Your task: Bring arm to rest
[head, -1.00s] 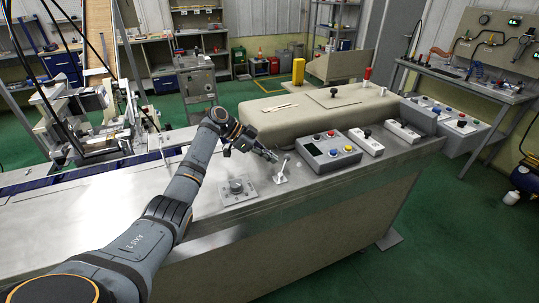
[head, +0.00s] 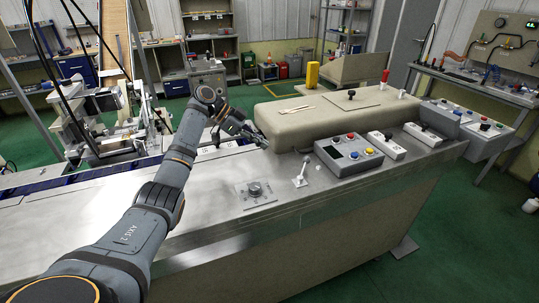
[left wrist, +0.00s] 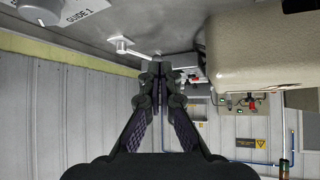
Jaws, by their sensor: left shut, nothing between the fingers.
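My left arm reaches in from the lower left of the head view. My left gripper (head: 262,141) is shut and empty, held above the metal counter (head: 220,225) near the left end of the beige housing (head: 330,118). In the left wrist view the gripper's fingers (left wrist: 161,70) are closed together. It touches no control that I can see. My right gripper is in neither view.
A white lever (head: 300,175) and a dial plate (head: 256,191) are on the counter nearer me. A grey button box (head: 348,155) stands to their right, with white switch boxes beyond. A machine (head: 105,135) stands at the left. The counter's left part is clear.

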